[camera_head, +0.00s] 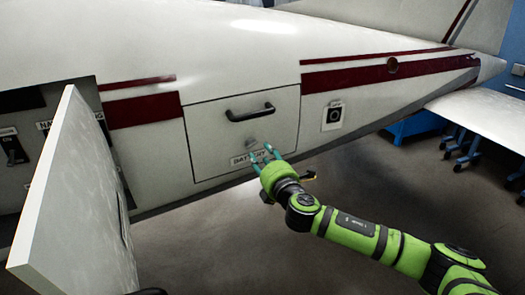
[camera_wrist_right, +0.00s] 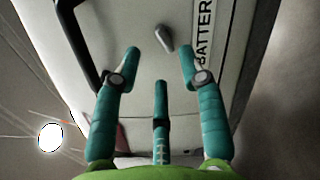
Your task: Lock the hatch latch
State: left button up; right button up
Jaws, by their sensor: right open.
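The battery hatch (camera_head: 207,135) is a white square panel on the aircraft's side, and it looks closed. The hatch latch (camera_head: 252,142) is a small grey knob between a black handle (camera_head: 250,113) and the BATTERY label (camera_head: 252,156). In the right wrist view the latch (camera_wrist_right: 164,38) is a short, slightly tilted tab beside the label. My right gripper (camera_head: 264,158) is open and empty, with its teal fingers just below the latch in the head view. In the wrist view its fingertips (camera_wrist_right: 160,58) spread to both sides of the latch; contact cannot be told. My left gripper is out of view.
A white door panel (camera_head: 75,205) stands open at the left, beside a compartment with a dark switch (camera_head: 12,148). A small black round fitting (camera_head: 335,115) sits right of the hatch. A wing (camera_head: 490,115) and blue carts (camera_head: 412,127) are at the right. The floor below is mostly clear.

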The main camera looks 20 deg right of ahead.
aim_at(253, 144)
jog(key=shift+w+a+p, duration=0.15)
jog(key=shift+w+p, duration=0.05)
jog(key=shift+w, duration=1.45)
jog(key=shift+w+a+p, duration=0.1)
jog(key=shift+w+p, duration=0.1)
jog(key=shift+w, duration=1.45)
grip_shut()
